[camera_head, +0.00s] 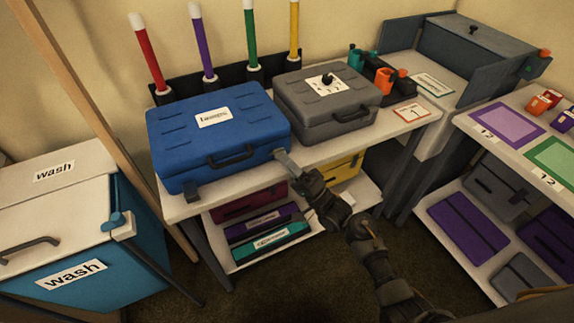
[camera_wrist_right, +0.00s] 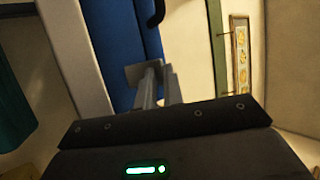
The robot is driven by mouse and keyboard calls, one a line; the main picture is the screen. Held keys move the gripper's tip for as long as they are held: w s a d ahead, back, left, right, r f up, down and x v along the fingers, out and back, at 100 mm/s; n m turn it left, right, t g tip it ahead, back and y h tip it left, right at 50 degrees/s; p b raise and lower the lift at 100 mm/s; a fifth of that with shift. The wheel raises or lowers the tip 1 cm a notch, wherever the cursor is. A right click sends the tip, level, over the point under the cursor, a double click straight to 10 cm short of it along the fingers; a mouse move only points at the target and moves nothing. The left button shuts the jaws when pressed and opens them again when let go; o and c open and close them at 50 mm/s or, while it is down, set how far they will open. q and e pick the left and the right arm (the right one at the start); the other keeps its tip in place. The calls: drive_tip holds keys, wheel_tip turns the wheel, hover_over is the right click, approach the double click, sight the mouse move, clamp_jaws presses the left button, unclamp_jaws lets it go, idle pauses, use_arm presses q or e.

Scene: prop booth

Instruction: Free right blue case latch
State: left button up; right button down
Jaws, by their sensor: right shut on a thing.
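The blue case (camera_head: 215,140) lies closed on the white table, with a white label on its lid and a dark handle on its front. Its left latch (camera_head: 191,187) is a grey tab at the front left corner. Its right latch (camera_head: 281,154) is at the front right corner, partly covered by my right gripper (camera_head: 287,163). In the right wrist view, my right gripper (camera_wrist_right: 160,86) has its narrow fingers shut on the grey latch (camera_wrist_right: 138,70) against the blue case (camera_wrist_right: 130,40). Whether the latch is lifted is hard to tell. My left gripper is not in view.
A grey case (camera_head: 325,110) stands right of the blue case. Upright coloured sticks stand in a dark rack (camera_head: 225,78) behind. A wash bin (camera_head: 95,245) is at left. A lower shelf (camera_head: 245,256) holds several cases. Another shelf unit (camera_head: 490,135) is at right.

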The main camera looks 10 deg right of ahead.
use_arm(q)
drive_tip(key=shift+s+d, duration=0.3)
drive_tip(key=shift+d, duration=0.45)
use_arm(e)
drive_tip(key=c, duration=1.5)
unclamp_jaws()
